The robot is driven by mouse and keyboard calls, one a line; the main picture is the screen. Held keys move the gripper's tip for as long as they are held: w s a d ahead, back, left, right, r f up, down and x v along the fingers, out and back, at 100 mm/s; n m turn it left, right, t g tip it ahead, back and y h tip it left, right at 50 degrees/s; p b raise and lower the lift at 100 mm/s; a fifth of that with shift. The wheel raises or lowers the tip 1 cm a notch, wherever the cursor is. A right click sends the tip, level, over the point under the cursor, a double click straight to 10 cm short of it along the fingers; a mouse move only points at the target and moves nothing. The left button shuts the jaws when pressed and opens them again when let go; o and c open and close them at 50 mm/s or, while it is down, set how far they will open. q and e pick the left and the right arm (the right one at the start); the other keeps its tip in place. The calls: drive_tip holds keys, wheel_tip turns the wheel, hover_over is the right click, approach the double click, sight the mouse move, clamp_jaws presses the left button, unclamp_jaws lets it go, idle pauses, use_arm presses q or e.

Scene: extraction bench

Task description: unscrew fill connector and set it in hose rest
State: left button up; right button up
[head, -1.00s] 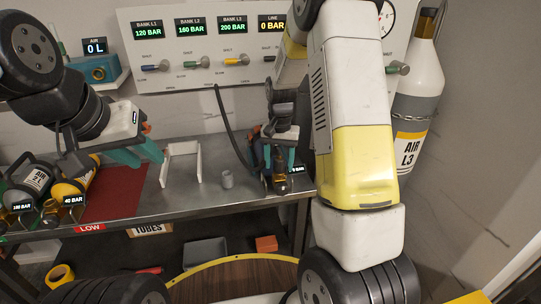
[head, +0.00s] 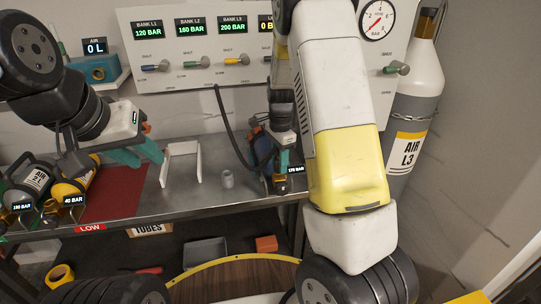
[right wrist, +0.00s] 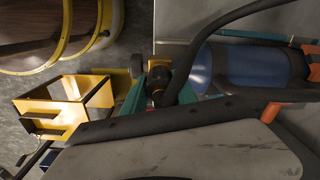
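My right gripper (head: 284,178) points down at the bench's right end, over the valve of a blue cylinder (head: 262,148). In the right wrist view, the black and brass fill connector (right wrist: 158,82) on the cylinder's valve sits between the teal fingers (right wrist: 160,95), with the black hose (right wrist: 230,18) running off it. How tightly the fingers close on it is unclear. My left gripper (head: 140,154) hangs empty over the bench's left part, its teal fingers apart.
A white bracket (head: 181,163) stands on the metal bench. Yellow and dark cylinders (head: 75,185) lie on the left by a red mat (head: 112,192). A gauge panel (head: 215,70) with several levers is behind. A tall AIR L3 cylinder (head: 410,130) stands at right.

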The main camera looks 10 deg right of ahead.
clamp_jaws()
drive_tip(key=n, duration=0.3)
drive_tip(key=shift+n, duration=0.3)
drive_tip(key=n, duration=0.3)
drive_tip(key=shift+n, duration=0.3)
drive_tip(key=n, duration=2)
